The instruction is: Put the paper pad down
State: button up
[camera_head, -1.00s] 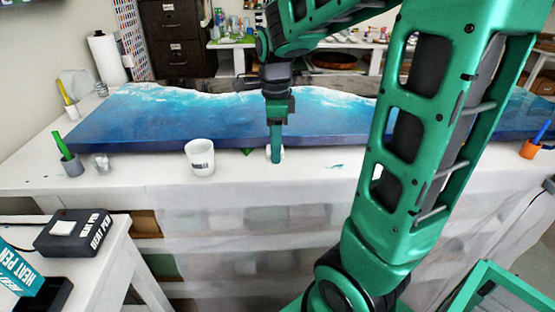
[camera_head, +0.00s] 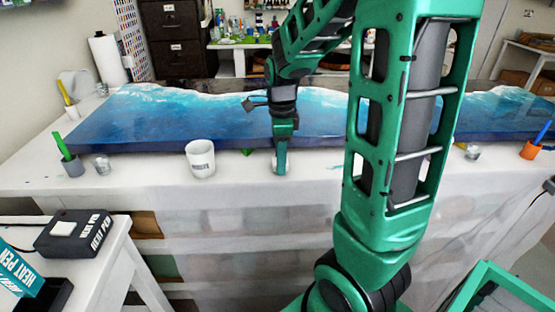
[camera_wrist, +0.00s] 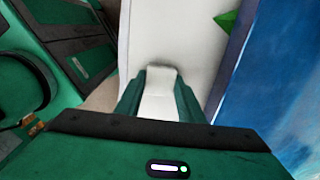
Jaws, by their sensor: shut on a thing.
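My gripper (camera_head: 280,170) is at the front edge of the white table, just in front of the blue slab. The wrist view shows its two green fingers (camera_wrist: 158,75) closed on a white paper pad (camera_wrist: 160,98). The pad fills the space between the fingers, with the white table top beyond it. In the head view the fingers mostly cover the pad. I cannot tell whether the pad touches the table.
The blue wave-patterned slab (camera_head: 200,120) lies along the table behind my gripper. A white cup (camera_head: 200,160) stands to the left. A green pointed object (camera_wrist: 227,20) lies by the slab. A grey holder (camera_head: 73,167) and an orange cup (camera_head: 530,150) stand near the ends.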

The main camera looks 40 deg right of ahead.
jog(key=o, duration=1)
jog(key=shift+f, duration=0.1)
notch_tip(320, 180, up, 12)
jog(key=s+f+n, duration=0.4)
jog(key=s+n, duration=0.5)
jog(key=s, duration=0.1)
jog(key=s+a+f+n, duration=0.1)
jog(key=s+f+n, duration=0.3)
jog(key=s+n, duration=0.5)
jog(key=shift+s, duration=0.9)
